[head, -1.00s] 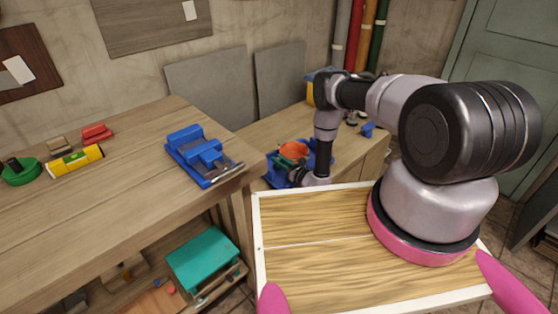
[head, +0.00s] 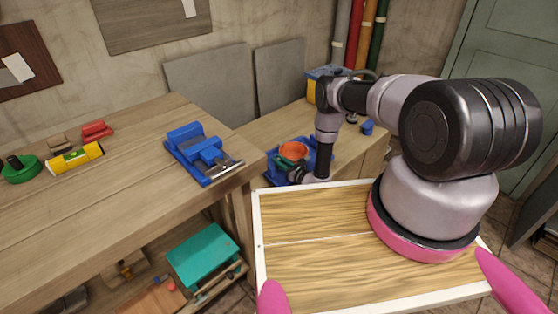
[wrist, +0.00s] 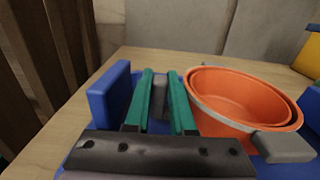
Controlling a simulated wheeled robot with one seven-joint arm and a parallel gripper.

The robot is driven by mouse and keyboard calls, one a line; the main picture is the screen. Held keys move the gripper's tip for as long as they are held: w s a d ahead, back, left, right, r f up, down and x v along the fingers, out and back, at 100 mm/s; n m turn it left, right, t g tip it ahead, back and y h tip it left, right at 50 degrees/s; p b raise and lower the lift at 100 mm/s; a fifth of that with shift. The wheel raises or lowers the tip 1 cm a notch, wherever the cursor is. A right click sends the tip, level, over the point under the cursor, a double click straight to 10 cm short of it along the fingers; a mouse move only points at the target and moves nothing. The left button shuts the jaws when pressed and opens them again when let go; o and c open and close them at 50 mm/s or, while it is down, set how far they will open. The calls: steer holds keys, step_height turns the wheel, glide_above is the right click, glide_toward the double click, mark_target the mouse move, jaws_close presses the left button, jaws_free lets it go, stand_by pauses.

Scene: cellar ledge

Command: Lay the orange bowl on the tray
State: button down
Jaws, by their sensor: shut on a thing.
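The orange bowl (head: 293,151), with a grey rim and a grey side tab, shows over the blue tray (head: 324,165) on the far bench. In the wrist view the bowl (wrist: 240,98) is upright, just right of my gripper's green fingers. The blue tray (wrist: 110,95) shows a raised end at left and blue surface below the bowl. My gripper (wrist: 160,98) is shut on a grey part at the bowl's left side. My gripper (head: 290,166) is small and partly hidden in the head view. Whether the bowl's base touches the tray is hidden.
A yellow and blue container (head: 318,88) stands behind the tray. The near bench (head: 110,190) holds a blue vise-like tool (head: 203,153), a yellow level (head: 75,159) and a green round thing (head: 20,169). A white-edged wooden deck (head: 310,230) lies in front.

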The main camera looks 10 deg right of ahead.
steer(key=shift+f, duration=0.15)
steer(key=c, duration=0.7)
jaws_free()
